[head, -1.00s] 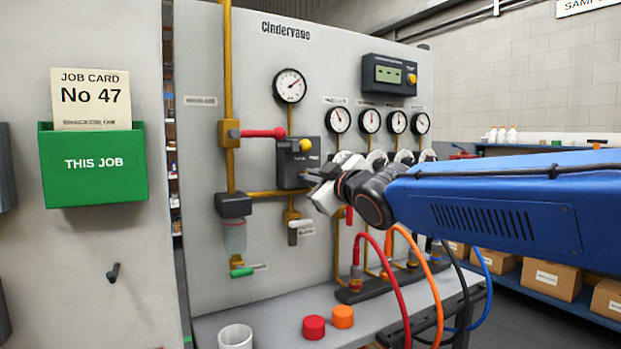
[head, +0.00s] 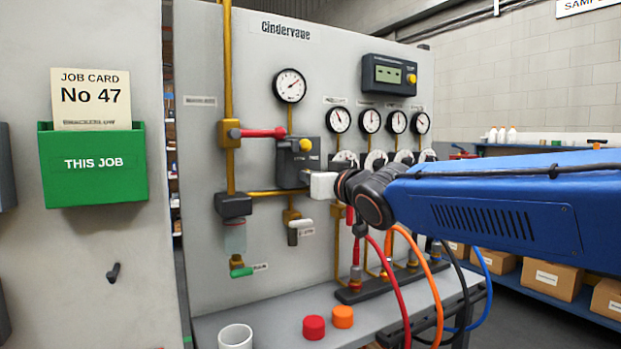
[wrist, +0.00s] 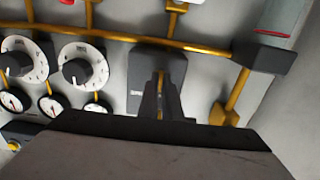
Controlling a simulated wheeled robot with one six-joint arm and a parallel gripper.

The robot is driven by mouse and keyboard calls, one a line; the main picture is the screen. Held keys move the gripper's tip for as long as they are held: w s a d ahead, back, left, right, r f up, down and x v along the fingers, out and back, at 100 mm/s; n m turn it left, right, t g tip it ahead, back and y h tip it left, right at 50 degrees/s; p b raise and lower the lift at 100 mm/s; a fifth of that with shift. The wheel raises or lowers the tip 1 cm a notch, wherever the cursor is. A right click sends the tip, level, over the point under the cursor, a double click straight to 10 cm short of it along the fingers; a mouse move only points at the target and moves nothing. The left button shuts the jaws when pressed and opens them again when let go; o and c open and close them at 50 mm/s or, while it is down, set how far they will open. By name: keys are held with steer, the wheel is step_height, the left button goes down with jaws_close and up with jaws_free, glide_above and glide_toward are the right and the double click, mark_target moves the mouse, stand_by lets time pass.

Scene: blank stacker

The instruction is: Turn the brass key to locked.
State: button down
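The lock is a dark box (head: 291,158) on the grey panel, with a yellow button on its front. My gripper (head: 309,184) is at its lower right in the head view, its pale body level. In the wrist view the dark box (wrist: 143,63) is straight ahead. My gripper's dark fingers (wrist: 163,102) stand close together there, with a thin strip of the brass key (wrist: 160,78) between them. Most of the key is hidden by the fingers, and I cannot read its position marks.
A red-handled valve (head: 262,133) and yellow pipes are left of the box. Gauges (head: 338,119) and dials (wrist: 84,67) are to its right in the head view. Hoses (head: 391,290) hang below my arm. Red and orange caps (head: 314,327) and a white cup (head: 235,337) stand on the bench.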

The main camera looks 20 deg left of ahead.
steer(key=shift+f, duration=0.15)
steer(key=c, duration=2)
jaws_free()
steer(key=v, duration=1.7)
steer(key=shift+s+d, duration=0.15)
steer(key=shift+s, duration=0.05)
